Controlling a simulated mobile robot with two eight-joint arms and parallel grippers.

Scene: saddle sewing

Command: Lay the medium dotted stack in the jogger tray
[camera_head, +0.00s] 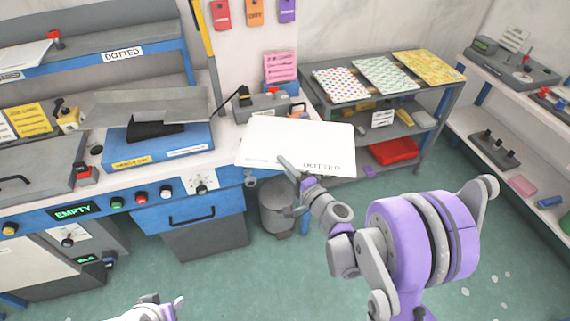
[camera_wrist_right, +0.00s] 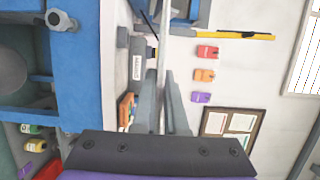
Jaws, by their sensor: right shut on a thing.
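A white paper stack (camera_head: 297,142) printed "DOTTED" is held out flat in the air, in front of the bench. My right gripper (camera_head: 290,170) is shut on its near edge. In the right wrist view the stack (camera_wrist_right: 163,45) shows edge-on between the fingers (camera_wrist_right: 168,105). A grey tilted tray (camera_head: 150,103) sits on a blue base on the bench, left of the stack; it looks like the jogger tray, though I cannot read its label. Its plate looks bare. My left gripper (camera_head: 158,303) shows only partly at the bottom edge, its jaws unclear.
A blue shelf (camera_head: 150,55) labelled "DOTTED" rises behind the bench. A small grey device (camera_head: 262,105) stands behind the stack. A rack (camera_head: 380,75) with patterned sheets is at the back right. A grey bin (camera_head: 275,208) stands on the floor below.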

